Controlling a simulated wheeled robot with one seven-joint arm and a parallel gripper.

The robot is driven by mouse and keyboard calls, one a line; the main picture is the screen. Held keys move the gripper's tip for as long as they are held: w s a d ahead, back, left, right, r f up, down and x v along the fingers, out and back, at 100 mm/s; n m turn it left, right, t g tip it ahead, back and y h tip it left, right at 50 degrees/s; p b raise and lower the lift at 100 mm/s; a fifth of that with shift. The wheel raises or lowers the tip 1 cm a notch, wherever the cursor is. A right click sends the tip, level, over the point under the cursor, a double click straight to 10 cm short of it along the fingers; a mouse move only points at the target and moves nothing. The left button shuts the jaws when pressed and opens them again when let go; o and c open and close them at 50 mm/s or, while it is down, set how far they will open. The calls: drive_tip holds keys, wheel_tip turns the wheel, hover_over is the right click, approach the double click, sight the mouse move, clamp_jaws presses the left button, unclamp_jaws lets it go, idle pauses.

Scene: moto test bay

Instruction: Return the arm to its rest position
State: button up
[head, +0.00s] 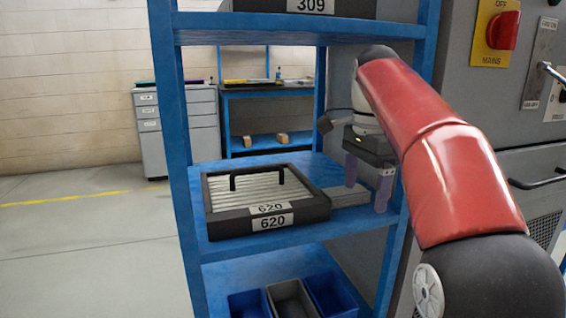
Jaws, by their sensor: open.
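My arm reaches in from the right, its red link in front of the grey cabinet. My gripper (367,195) points down over the right part of the blue shelf's middle board. Its two fingers are apart, with nothing visibly held between them. The left fingertip is close to a flat grey ribbed piece (340,196) on the board; I cannot tell whether they touch.
The blue shelf (176,120) has an upright close to the gripper. A black box (270,7) labelled 309 sits above; blue and grey bins (250,304) sit below. A grey cabinet (465,90) with a red mains switch (503,30) stands right. Open floor (85,250) lies left.

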drive_tip(key=s+f+n+t, duration=0.5)
drive_tip(key=s+f+n, duration=0.9)
drive_tip(key=s+f, duration=0.6)
drive_tip(key=shift+s+t, duration=0.3)
drive_tip(key=shift+s, duration=0.8)
drive_tip(key=shift+d, duration=0.1)
